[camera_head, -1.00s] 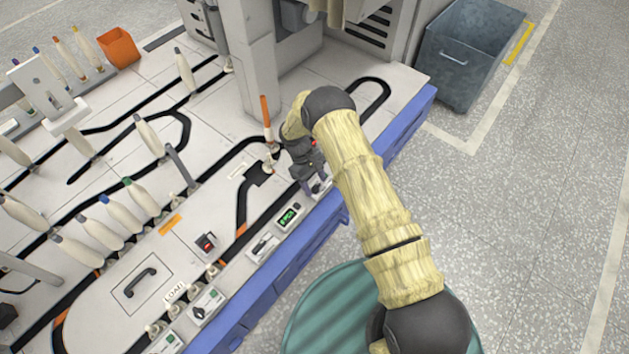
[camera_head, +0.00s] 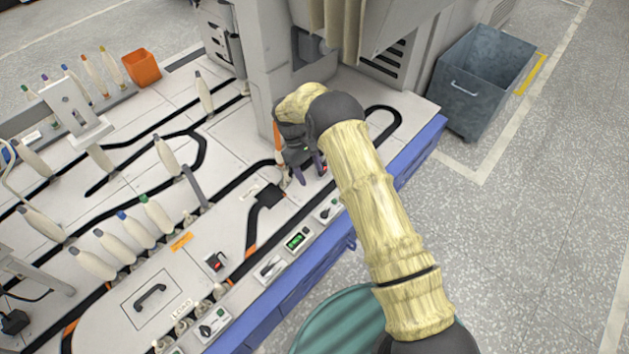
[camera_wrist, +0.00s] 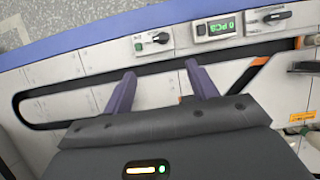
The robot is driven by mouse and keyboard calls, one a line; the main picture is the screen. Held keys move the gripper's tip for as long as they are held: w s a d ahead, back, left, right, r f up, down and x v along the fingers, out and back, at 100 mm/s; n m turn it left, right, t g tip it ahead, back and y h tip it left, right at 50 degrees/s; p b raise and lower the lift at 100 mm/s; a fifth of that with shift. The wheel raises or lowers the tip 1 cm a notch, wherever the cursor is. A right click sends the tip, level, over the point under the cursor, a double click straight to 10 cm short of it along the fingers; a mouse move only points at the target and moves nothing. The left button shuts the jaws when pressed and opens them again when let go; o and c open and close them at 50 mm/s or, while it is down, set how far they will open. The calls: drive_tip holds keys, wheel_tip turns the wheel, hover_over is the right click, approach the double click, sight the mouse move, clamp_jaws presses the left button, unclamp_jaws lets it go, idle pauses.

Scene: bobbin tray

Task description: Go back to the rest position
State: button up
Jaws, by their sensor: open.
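My gripper (camera_head: 309,172) is open above the white machine deck, near its blue-edged side. In the wrist view its two purple fingers (camera_wrist: 161,78) stand apart with only the deck and a black track between them. An orange-topped slim tube (camera_head: 278,145) shows just left of the gripper in the head view, partly hidden by it. I cannot tell if they touch. My arm, in a tan sleeve, reaches in from the lower right.
Several white bobbins (camera_head: 137,230) stand along the deck's left part. A control strip with a green display (camera_head: 297,240) runs along the blue edge (camera_head: 300,285). A grey column (camera_head: 265,60) rises behind the gripper.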

drive_tip(key=shift+w+a+r, duration=0.15)
drive_tip(key=shift+a+r, duration=0.05)
drive_tip(key=shift+r, duration=0.35)
drive_tip(key=s+d+r+m+t+y, duration=0.2)
drive_tip(key=s+d+r+m, duration=0.25)
drive_tip(key=d+r, duration=0.85)
drive_tip(key=s+d+r+m+t+y, duration=0.1)
drive_tip(key=s+d+r+m+t, duration=0.25)
drive_tip(key=s, duration=0.65)
drive_tip(key=s+d+r+m+y, duration=0.1)
drive_tip(key=s+d+r+m, duration=0.1)
drive_tip(key=s+d+r, duration=0.55)
drive_tip(key=w+a+p+v, duration=0.1)
drive_tip(key=w+p+v, duration=0.1)
drive_tip(key=p+v, duration=1.2)
drive_tip(key=w+a+r+p+v, duration=0.1)
drive_tip(key=w+a+p+v, duration=0.1)
drive_tip(key=p+v, duration=1.3)
drive_tip(key=shift+w+r+m+p, duration=0.3)
drive_tip(key=shift+w+p, duration=0.4)
drive_tip(key=shift+p, duration=0.5)
